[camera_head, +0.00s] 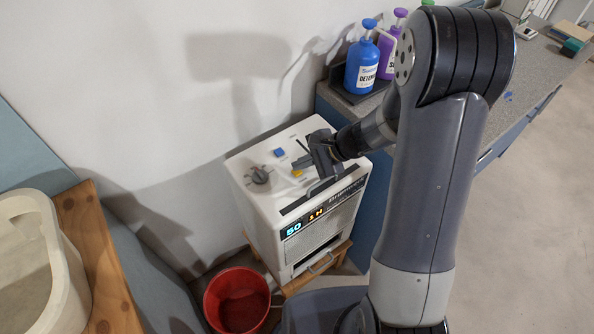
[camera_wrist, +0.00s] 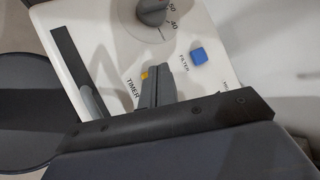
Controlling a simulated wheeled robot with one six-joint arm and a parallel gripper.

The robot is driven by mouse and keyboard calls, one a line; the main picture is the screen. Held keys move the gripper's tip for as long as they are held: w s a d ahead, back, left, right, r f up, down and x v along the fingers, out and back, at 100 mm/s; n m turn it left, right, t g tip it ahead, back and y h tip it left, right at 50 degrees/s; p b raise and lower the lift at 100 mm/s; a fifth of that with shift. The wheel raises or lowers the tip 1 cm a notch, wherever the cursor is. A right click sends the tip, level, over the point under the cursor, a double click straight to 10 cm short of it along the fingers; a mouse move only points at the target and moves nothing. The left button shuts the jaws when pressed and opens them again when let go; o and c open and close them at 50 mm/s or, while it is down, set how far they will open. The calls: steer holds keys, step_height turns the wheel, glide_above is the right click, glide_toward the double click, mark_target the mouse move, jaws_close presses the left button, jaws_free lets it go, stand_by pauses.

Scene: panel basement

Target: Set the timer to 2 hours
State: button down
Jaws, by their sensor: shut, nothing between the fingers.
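A white dehumidifier-like machine (camera_head: 315,218) stands against the wall with controls on its top. The yellow timer button (camera_head: 297,173) also shows in the wrist view (camera_wrist: 144,75), beside the printed word TIMER. The front display (camera_head: 305,222) reads 50 in blue and 1H in orange. A grey dial (camera_head: 260,176) and a blue filter button (camera_head: 279,152) share the top panel; both show in the wrist view. My gripper (camera_head: 299,163) is shut and empty, its tips (camera_wrist: 160,68) right beside the timer button. I cannot tell whether they touch it.
A blue detergent bottle (camera_head: 361,66) and a purple one stand on the counter behind my arm. A wooden bench (camera_head: 100,265) with a cream basin (camera_head: 62,262) is at left.

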mark_target(302, 172)
steer(key=shift+f+b, duration=0.45)
steer(key=shift+b, duration=0.1)
stand_by(0.4)
steer(key=shift+r, duration=0.15)
stand_by(0.3)
steer(key=shift+r+p, duration=0.55)
steer(key=shift+r, duration=0.2)
steer(key=shift+r, duration=0.1)
step_height(302, 172, up, 5)
steer(key=p, duration=0.3)
steer(key=shift+p, duration=0.3)
steer(key=shift+s, duration=0.1)
stand_by(0.4)
